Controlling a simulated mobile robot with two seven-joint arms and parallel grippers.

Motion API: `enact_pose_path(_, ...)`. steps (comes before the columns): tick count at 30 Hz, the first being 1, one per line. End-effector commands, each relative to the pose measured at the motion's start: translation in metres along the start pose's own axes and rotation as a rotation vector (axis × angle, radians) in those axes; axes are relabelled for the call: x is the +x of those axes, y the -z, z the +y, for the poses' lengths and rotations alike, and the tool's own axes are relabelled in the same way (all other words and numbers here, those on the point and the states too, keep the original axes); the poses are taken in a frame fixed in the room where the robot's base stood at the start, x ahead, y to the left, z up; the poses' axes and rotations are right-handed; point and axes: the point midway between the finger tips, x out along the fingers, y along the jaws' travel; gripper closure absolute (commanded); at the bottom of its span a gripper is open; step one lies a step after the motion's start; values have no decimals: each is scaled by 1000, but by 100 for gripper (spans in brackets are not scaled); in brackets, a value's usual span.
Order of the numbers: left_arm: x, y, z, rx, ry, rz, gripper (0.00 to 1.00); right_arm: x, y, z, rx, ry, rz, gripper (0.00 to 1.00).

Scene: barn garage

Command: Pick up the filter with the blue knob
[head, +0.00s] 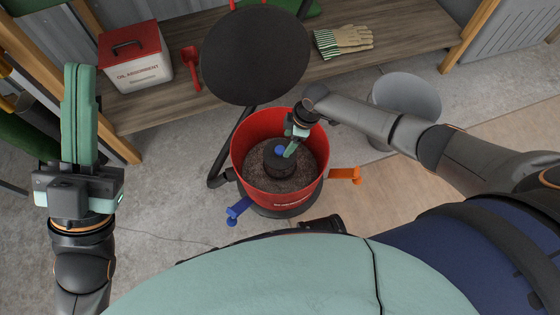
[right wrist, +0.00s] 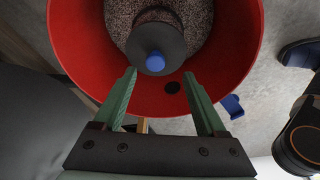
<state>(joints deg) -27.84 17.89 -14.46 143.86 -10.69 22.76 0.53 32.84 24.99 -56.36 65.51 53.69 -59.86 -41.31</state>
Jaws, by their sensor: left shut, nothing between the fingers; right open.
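The filter (head: 278,163) is a dark grey round body with a blue knob (head: 280,150) on top. It sits inside a red bucket (head: 240,165), on a speckled grey layer. In the right wrist view the filter (right wrist: 143,42) and its blue knob (right wrist: 155,62) show beyond my fingertips. My right gripper (head: 291,150) reaches down into the bucket's mouth beside the knob; in the wrist view (right wrist: 160,78) its green fingers are apart with nothing between them. My left gripper (head: 80,75) is shut and empty, raised at the far left, away from the bucket.
A black round lid (head: 255,55) stands open behind the bucket. Orange (head: 345,174) and blue (head: 238,210) latches stick out from its sides. A wooden shelf (head: 200,75) holds a red-lidded box (head: 135,55), a red tool (head: 192,65) and gloves (head: 343,41). A grey stool (head: 408,95) stands right.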

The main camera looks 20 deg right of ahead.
Motion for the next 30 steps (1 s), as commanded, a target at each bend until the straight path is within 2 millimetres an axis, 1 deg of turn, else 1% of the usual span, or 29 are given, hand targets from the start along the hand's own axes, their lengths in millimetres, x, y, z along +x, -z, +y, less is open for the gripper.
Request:
enact_pose_path(1, -4, -5, 2, 1, -1, -2, 100, 9, 0, 0, 0, 0, 0, 26)
enact_pose_path(5, -7, -8, 4, 4, -3, -6, 100, 14, 1, 0, -1, -1, 1, 26)
enact_pose_path(7, -10, -12, 6, 7, -4, -8, 100, 21, 1, 2, -1, -1, 1, 26)
enact_pose_path(12, -24, -28, 15, 20, -12, -20, 100, 44, 4, 7, 0, 0, 2, 26)
enact_pose_path(16, -31, -36, 20, 30, -18, -29, 100, 59, 5, 8, 0, 0, 1, 26)
enact_pose_path(20, -33, -38, 22, 33, -21, -31, 100, 64, 5, 8, 0, -2, 1, 26)
enact_pose_path(26, -32, -38, 22, 30, -18, -32, 100, 63, 5, 8, 0, -1, 1, 26)
enact_pose_path(27, -32, -38, 22, 29, -18, -32, 100, 63, 5, 8, 0, -1, 1, 27)
enact_pose_path(30, -32, -38, 22, 29, -17, -33, 100, 63, 5, 8, 0, -1, 1, 38)
